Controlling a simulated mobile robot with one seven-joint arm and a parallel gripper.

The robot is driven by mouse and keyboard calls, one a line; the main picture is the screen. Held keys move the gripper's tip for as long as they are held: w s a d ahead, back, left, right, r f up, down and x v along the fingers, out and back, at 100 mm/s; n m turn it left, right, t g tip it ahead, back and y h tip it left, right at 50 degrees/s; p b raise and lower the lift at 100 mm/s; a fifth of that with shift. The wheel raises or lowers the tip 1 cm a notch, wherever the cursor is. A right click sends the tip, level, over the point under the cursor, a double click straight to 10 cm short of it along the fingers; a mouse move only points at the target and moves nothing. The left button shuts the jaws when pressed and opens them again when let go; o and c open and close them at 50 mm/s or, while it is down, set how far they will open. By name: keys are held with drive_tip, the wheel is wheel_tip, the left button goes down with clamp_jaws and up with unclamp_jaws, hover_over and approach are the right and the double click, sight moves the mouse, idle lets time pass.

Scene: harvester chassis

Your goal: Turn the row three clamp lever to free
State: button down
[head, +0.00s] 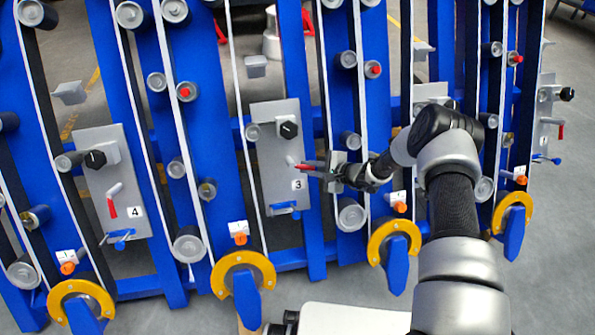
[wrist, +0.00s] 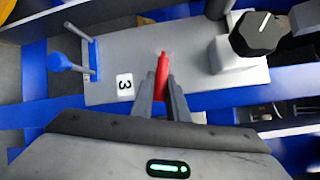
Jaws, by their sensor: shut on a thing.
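The row three clamp lever (head: 305,167) has a red grip and sits on the grey plate (head: 270,180) marked 3. In the head view it points to the right, roughly level, away from its pivot. My gripper (head: 326,171) comes in from the right and is shut on the lever's red grip. In the wrist view the red lever (wrist: 162,75) stands between the two grey fingers of my gripper (wrist: 163,92), which hide its sides. The label 3 (wrist: 124,87) is beside the fingers.
A black knob (head: 288,130) is above the lever, and a blue part (head: 285,208) is below it. Row four's plate (head: 105,180) has a red lever (head: 112,207) hanging down. Blue rails, rollers and white belts crowd both sides. Yellow rings (head: 243,262) with blue handles stand below.

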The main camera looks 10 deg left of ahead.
drive_tip(key=shift+w+d+r+n, duration=0.1)
drive_tip(key=shift+r+n, duration=0.05)
drive_tip(key=shift+n, duration=0.15)
idle(0.4)
drive_tip(key=c, duration=1.7)
unclamp_jaws()
drive_tip(key=p+v, duration=0.3)
drive_tip(key=v, duration=1.4)
drive_tip(key=shift+d+r, duration=0.1)
drive_tip(key=shift+r, duration=0.2)
drive_tip(key=shift+w, duration=0.1)
